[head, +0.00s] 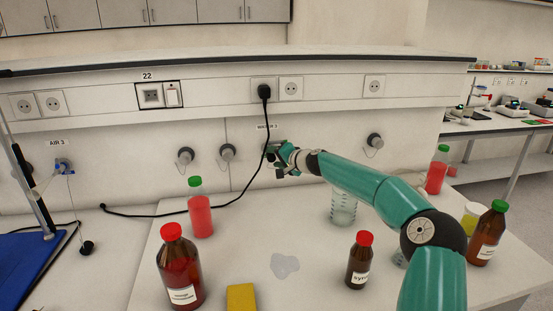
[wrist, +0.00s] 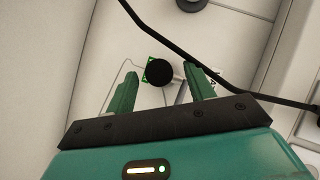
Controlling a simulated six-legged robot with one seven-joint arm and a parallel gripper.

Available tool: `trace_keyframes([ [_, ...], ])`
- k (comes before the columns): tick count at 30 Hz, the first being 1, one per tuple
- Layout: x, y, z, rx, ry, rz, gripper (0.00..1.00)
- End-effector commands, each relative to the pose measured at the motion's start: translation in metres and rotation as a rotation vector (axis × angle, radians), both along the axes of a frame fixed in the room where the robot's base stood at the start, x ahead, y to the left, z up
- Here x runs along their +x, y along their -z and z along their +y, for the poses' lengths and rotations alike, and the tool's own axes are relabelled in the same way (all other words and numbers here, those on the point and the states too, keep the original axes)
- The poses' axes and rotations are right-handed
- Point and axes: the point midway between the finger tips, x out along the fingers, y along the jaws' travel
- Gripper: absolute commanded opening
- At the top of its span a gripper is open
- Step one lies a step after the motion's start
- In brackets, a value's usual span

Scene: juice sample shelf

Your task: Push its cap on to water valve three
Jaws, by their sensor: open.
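The "WATER 3" label (head: 267,126) is on the white wall panel, and a black cable partly crosses it. My gripper (head: 273,158) is just below the label, close to the wall, and hides valve three in the head view. In the wrist view, my gripper's two green fingers are open, one on each side of a round black cap (wrist: 159,73). Bits of green show behind the cap, and a grey part shows to its right. A thin wire loops off to the left. I cannot tell whether the cap is seated on the valve or whether a finger touches it.
A black power cable (head: 264,130) hangs from the socket past my gripper. Grey capped valves (head: 227,152) stick out to the left and another (head: 374,140) to the right. A beaker (head: 343,208), a brown bottle (head: 359,262) and a red-filled bottle (head: 201,215) stand on the bench.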

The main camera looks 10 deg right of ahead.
Motion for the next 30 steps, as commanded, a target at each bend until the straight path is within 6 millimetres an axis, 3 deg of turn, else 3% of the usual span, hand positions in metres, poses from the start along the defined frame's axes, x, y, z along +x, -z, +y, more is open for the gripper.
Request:
trace_keyframes([
  [7, -0.014, -0.006, -0.010, 0.001, 0.003, -0.001, 0.53],
  [24, -0.095, -0.032, -0.058, -0.001, 0.003, 0.000, 0.53],
  [30, -0.111, -0.038, -0.067, -0.001, 0.001, 0.000, 0.53],
])
